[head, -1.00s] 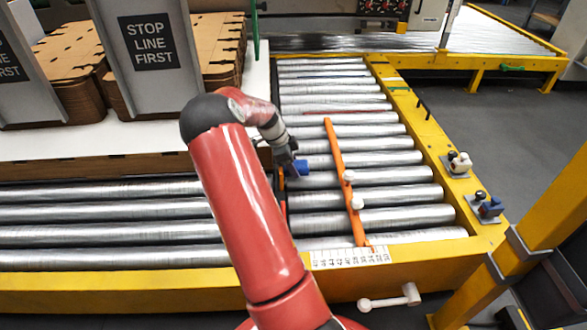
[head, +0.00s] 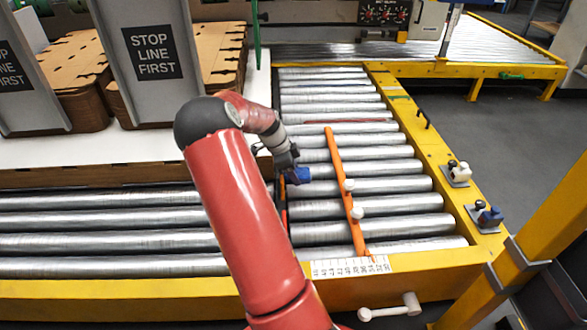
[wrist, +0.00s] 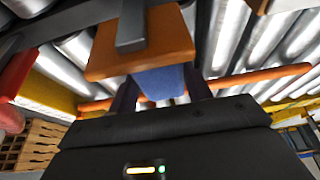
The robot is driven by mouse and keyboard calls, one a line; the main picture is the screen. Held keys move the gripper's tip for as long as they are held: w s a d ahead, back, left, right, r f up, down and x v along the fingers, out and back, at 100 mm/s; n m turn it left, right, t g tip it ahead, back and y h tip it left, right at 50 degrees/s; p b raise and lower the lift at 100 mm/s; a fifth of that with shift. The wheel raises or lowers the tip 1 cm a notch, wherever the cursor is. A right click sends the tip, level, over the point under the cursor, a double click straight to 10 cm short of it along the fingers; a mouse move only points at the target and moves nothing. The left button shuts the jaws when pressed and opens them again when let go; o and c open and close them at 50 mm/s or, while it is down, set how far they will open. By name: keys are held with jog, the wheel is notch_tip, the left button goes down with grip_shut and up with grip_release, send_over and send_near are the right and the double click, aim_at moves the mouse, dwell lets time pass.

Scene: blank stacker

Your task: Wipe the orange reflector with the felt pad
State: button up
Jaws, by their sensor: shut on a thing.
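The blue felt pad (head: 301,175) is held in my gripper (head: 295,172) above the rollers, left of the long orange bar. In the wrist view the blue pad (wrist: 162,82) sits between the two dark fingers of my gripper (wrist: 160,98). An orange block (wrist: 176,48) with a grey bracket across it, which looks like the orange reflector, is right beside the pad. The pad is partly behind the block's edge in that view, and I cannot tell whether they touch. In the head view I cannot clearly make out the reflector near my arm.
A long orange bar (head: 338,165) with white knobs lies across the rollers. A yellow frame (head: 430,150) with clamps edges the conveyor on the right. Grey stop signs (head: 150,60) and cardboard stacks (head: 78,65) stand at left. The rollers right of the bar are clear.

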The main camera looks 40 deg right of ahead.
jog(key=shift+s+a, duration=1.5)
jog(key=shift+s, duration=0.25)
jog(key=shift+w+d+p, duration=0.2)
jog(key=shift+w+d, duration=0.95)
jog(key=shift+w, duration=0.25)
jog(key=shift+w+d+p, duration=0.2)
jog(key=shift+w+d, duration=0.9)
jog(key=shift+w, duration=0.25)
jog(key=shift+s+a, duration=1.15)
jog(key=shift+s, duration=0.25)
jog(key=shift+s+a, duration=1.15)
jog(key=shift+s, duration=0.2)
jog(key=shift+s+d, duration=0.1)
jog(key=shift+s+d+b, duration=0.35)
jog(key=shift+s+d, duration=0.6)
jog(key=shift+d, duration=0.2)
jog(key=shift+s+d+b, duration=0.3)
jog(key=shift+s+d, duration=0.6)
jog(key=shift+d, duration=0.2)
jog(key=shift+s+d, duration=1)
jog(key=shift+d, duration=0.15)
